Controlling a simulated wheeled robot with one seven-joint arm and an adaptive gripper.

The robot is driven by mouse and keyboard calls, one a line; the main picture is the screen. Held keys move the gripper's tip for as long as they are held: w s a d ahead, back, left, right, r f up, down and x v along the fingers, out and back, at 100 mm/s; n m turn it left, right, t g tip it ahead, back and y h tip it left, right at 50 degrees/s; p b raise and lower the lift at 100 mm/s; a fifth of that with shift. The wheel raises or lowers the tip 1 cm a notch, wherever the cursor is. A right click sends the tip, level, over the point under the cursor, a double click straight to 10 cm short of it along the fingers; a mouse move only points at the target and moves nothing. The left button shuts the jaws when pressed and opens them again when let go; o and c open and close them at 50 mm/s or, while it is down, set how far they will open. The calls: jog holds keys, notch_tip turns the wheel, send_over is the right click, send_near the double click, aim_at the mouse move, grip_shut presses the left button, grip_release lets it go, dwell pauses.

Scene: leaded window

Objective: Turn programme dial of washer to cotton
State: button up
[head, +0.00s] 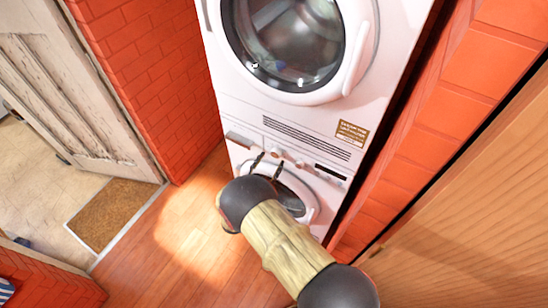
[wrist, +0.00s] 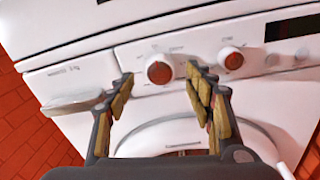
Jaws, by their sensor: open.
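The washer (head: 240,152) is the lower white machine of a stack. Its panel has a left dial with a red-brown face (wrist: 159,72) and a similar right dial (wrist: 231,61). I cannot read which one is the programme dial, nor any cotton mark. My gripper (head: 268,162) is open and empty in front of the panel. In the wrist view its fingers lie either side of the left dial and below it, the left fingertip to its left and the right one to its right. I cannot tell any contact. In the head view my arm hides part of the washer's front.
A dark display (wrist: 293,27) sits right of the dials, and a drawer handle (wrist: 78,104) juts out at the left. The round washer door (wrist: 170,132) lies below. A second machine with a round door (head: 290,40) stands above. A wooden surface (head: 480,230) is close at the right.

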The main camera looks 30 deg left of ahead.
aim_at(275, 155)
jog(key=shift+w, duration=1.6)
jog(key=shift+c, duration=0.5)
jog(key=c, duration=1.1)
